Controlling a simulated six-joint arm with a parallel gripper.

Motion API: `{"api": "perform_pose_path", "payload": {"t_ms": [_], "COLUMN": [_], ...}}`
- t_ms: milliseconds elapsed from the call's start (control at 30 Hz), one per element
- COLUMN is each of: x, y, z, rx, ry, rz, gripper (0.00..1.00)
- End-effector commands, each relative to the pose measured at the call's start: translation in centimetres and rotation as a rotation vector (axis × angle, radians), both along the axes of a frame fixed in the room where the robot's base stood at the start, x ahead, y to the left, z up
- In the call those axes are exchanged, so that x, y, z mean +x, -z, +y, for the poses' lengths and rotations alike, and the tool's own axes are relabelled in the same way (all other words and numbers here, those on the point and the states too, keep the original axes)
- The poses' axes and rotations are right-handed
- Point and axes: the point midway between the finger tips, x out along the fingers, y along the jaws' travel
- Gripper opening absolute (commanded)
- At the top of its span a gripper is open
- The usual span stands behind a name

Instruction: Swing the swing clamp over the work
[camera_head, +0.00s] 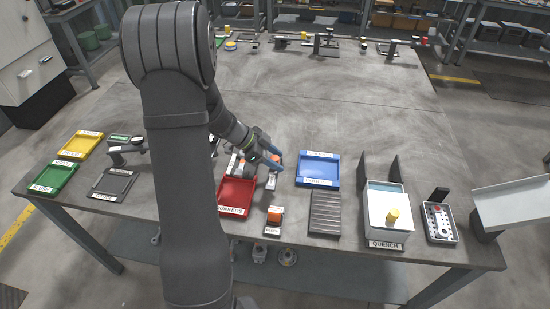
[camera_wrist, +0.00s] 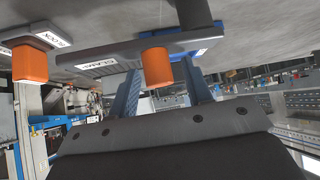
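The swing clamp is a dark flat bar (camera_wrist: 118,55) with an orange knob (camera_wrist: 155,66) and a white "CLAMP" label in the wrist view. The head view also shows the orange knob (camera_head: 275,158), partly hidden by my fingers. My gripper (camera_head: 271,160) is low over the bench at the clamp, between the red and blue trays. Its blue fingers are apart in the wrist view (camera_wrist: 161,72), with the knob between their tips. Gaps show on both sides, so no grip is visible. The work under the clamp is not clear, hidden by my gripper and arm.
A second orange piece (camera_wrist: 30,66) on a labelled block stands near the clamp, and in the head view (camera_head: 275,214) it is at the bench front. The red tray (camera_head: 222,206), blue tray (camera_head: 318,183) and dark ribbed plate (camera_head: 325,212) surround it.

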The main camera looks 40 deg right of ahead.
Motion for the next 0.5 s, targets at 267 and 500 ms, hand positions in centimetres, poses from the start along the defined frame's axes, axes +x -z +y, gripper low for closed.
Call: {"api": "perform_pose_path", "payload": {"t_ms": [267, 500], "x": [0.02, 0.09], "y": [-0.03, -0.05], "z": [0.01, 0.05], "rx": [0.0, -0.001], "ry": [0.0, 0.013], "rz": [0.0, 0.0], "gripper": [0.0, 0.0]}}
